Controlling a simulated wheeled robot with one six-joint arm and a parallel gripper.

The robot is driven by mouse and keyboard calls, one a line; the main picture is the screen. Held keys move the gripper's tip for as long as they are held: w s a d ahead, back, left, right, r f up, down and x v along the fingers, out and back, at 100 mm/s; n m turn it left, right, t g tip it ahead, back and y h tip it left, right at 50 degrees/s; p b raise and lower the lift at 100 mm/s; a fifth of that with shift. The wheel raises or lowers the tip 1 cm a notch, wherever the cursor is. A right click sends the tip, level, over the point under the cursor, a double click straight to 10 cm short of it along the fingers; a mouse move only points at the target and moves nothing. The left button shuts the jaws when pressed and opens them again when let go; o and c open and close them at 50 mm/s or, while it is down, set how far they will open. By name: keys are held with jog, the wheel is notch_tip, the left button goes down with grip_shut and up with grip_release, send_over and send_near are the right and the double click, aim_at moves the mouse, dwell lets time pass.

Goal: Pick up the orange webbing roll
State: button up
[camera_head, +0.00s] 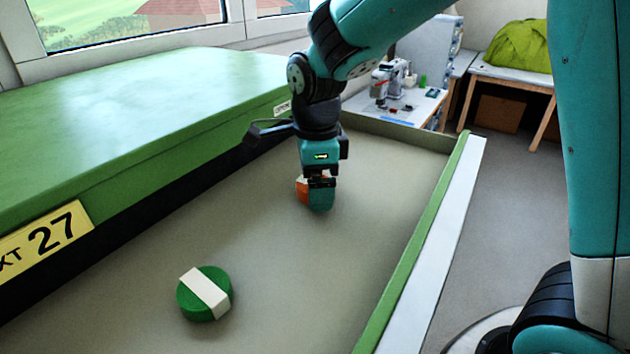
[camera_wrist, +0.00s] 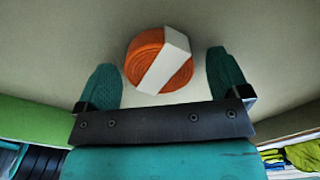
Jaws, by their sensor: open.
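The orange webbing roll (camera_wrist: 146,52) has a white band across it and lies on the grey table surface. In the wrist view it sits between and slightly beyond the two teal fingers of my gripper (camera_wrist: 172,80), with a gap on each side. My gripper (camera_head: 318,197) is open and points down over the roll in the head view. There only a small orange part of the roll (camera_head: 301,191) shows at the gripper's left; the rest is hidden behind the fingers.
A green roll with a white band (camera_head: 204,293) lies nearer on the same grey table (camera_head: 265,245). A raised green block labelled 27 (camera_head: 130,110) runs along the left. A green and white rim (camera_head: 425,245) bounds the right side. The surface between is clear.

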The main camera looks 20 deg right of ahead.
jog(key=c, duration=1)
